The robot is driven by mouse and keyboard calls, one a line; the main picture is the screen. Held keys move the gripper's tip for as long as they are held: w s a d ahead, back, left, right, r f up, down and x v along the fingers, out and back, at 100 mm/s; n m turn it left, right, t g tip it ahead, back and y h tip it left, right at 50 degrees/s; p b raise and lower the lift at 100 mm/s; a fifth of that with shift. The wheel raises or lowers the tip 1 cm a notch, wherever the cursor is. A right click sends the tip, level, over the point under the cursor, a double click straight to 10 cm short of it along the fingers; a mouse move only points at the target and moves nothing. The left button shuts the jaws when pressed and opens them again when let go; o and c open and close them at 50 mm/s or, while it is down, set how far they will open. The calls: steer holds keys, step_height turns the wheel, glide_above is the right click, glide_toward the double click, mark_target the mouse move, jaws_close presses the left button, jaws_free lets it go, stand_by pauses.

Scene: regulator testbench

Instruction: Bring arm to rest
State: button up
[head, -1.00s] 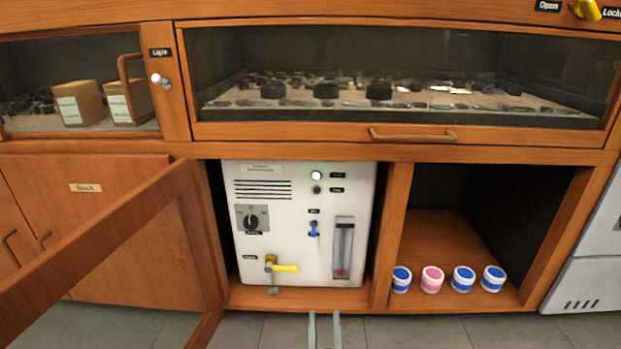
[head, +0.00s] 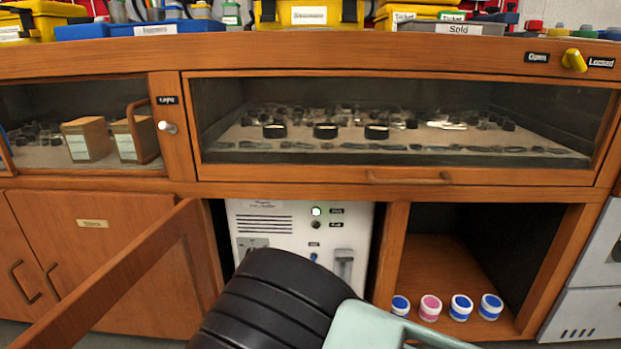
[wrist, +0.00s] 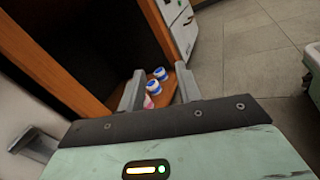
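My gripper (wrist: 158,92) shows in the wrist view with its two fingers apart and nothing between them. Beyond the fingers lie the blue-and-white jars (wrist: 155,80) and part of a pink jar (wrist: 148,102) in the open cubby. In the head view, my dark arm link and pale green arm part cover the lower middle, and the fingers are not visible there. The white regulator unit (head: 265,222) stands in the cabinet behind my arm.
The framed cabinet door (head: 130,270) stands open at the left, close to my arm. The right cubby holds blue jars (head: 461,307) and a pink jar (head: 430,308). A glass display case (head: 400,120) spans above. In the wrist view, open tiled floor (wrist: 245,60) lies to the right.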

steer(key=s+a+r+m+g+y+p, duration=0.2)
steer(key=s+r+m+y+p, duration=0.3)
steer(key=r, duration=0.5)
steer(key=s+a+r+m+g+y+p, duration=0.1)
steer(key=s+r+m+g+y+p, duration=0.15)
steer(key=s+r+y, duration=0.65)
steer(key=s+a+r+m+g+y+p, duration=0.2)
steer(key=s+r+m+y+p, duration=0.15)
steer(key=r, duration=0.85)
step_height(320, 180, up, 37)
steer(key=w+p, duration=0.1)
steer(key=p, duration=3.6)
steer(key=shift+m, duration=0.3)
steer(key=shift+s, duration=0.1)
